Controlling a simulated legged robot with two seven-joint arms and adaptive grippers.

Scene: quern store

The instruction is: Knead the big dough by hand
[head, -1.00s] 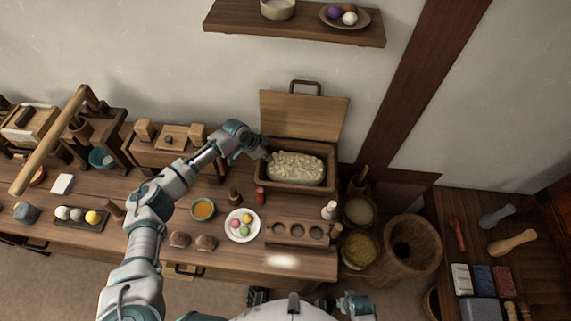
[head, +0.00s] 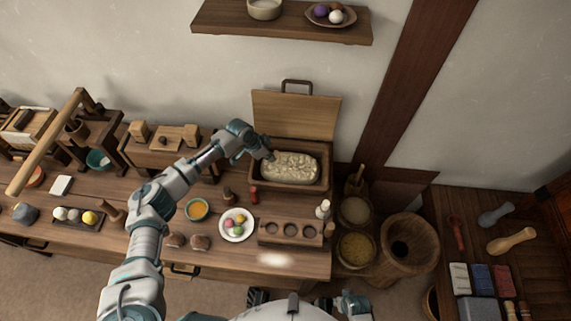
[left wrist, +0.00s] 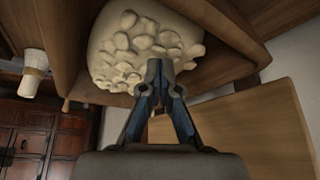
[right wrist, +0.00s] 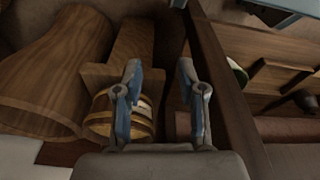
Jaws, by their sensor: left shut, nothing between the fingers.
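The big dough (head: 291,167) is a pale, lumpy loaf lying in an open wooden trough (head: 323,181) at the back of the bench. It also shows in the left wrist view (left wrist: 120,45), covered in rounded lumps. My left gripper (head: 268,151) is at the dough's left end, its fingers shut and empty. In the left wrist view its fingertips (left wrist: 160,68) overlap the dough's edge; I cannot tell whether they touch it. My right gripper (right wrist: 159,70) is open and empty, low by the bench's front right, away from the dough.
The trough's lid (head: 295,115) stands upright behind it. A red bottle (head: 254,195), a plate of coloured balls (head: 237,238) and a holed wooden rack (head: 268,241) stand in front. A large wooden mortar (head: 425,250) and grain tubs (head: 356,248) are at right.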

